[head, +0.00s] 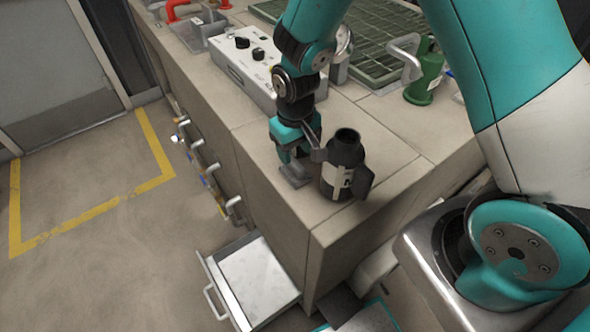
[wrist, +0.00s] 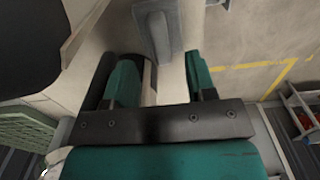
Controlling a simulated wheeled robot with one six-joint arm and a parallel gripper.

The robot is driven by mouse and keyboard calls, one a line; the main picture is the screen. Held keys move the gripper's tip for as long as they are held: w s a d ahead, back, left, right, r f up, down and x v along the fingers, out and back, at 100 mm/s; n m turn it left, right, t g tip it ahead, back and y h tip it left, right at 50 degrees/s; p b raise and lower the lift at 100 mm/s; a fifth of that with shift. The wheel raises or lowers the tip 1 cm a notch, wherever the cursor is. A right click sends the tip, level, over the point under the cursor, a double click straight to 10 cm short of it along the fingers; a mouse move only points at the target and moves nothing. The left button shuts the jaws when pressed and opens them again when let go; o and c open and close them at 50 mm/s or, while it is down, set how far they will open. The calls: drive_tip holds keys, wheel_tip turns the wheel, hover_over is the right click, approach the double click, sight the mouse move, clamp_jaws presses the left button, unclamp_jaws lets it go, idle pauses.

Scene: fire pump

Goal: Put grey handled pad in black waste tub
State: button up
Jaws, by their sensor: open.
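The grey handled pad (head: 296,176) lies on the beige counter near its front edge, beside a black jug. It also shows in the wrist view (wrist: 158,30), just beyond my fingertips. My gripper (head: 292,157) is open and points down right above the pad; in the wrist view its teal fingers (wrist: 161,80) stand apart with nothing held between them. The gripper hides part of the pad in the head view. I cannot make out a black waste tub for sure in either view.
The black jug (head: 343,168) with a pale label stands close to the right of my gripper. A control box (head: 247,68), a green can (head: 424,78) and a green grate (head: 370,40) are behind. An open drawer (head: 258,280) juts out below. Floor at left is clear.

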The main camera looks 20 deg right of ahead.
sight(295, 163)
wheel_tip(295, 163, down, 5)
drive_tip(key=shift+f, duration=0.2)
clamp_jaws()
idle(0.3)
